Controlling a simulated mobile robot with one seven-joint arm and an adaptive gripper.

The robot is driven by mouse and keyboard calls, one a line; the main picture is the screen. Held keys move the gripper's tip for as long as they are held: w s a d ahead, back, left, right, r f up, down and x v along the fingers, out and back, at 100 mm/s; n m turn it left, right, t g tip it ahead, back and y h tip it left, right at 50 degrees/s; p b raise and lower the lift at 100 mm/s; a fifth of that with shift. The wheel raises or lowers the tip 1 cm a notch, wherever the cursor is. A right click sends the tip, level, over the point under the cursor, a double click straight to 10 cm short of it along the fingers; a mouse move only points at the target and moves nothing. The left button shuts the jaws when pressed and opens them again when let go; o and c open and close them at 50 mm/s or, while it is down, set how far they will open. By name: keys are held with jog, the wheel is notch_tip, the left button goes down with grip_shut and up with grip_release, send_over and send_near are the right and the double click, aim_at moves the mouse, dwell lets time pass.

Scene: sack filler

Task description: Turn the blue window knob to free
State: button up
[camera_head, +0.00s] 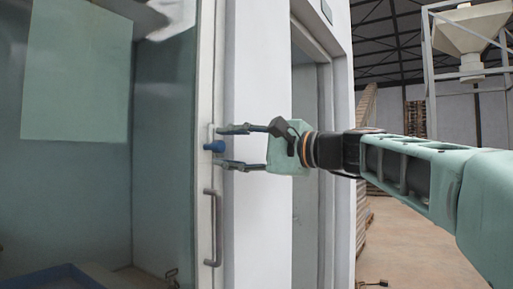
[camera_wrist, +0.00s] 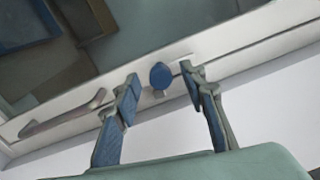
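The blue window knob (camera_head: 215,146) sits on the white frame at the edge of the large glass window (camera_head: 165,130) in the head view. It also shows in the wrist view as a blue round knob (camera_wrist: 160,76) on a pale plate. My gripper (camera_head: 224,147) is open, with one finger above and one below the knob's height in the head view. In the wrist view my gripper (camera_wrist: 160,92) has its fingertips on either side of the knob, with gaps on both sides. I see no contact, and the knob lies slightly beyond or level with the tips.
A grey bar handle (camera_head: 212,228) is fixed below the knob on the frame; it shows left of the knob in the wrist view (camera_wrist: 62,115). A white wall panel (camera_head: 256,80) stands beside the frame. A hopper on a stand (camera_head: 470,35) is far right.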

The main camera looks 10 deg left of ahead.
jog(key=v, duration=0.6)
jog(key=shift+s+d, duration=0.2)
jog(key=shift+d, duration=0.15)
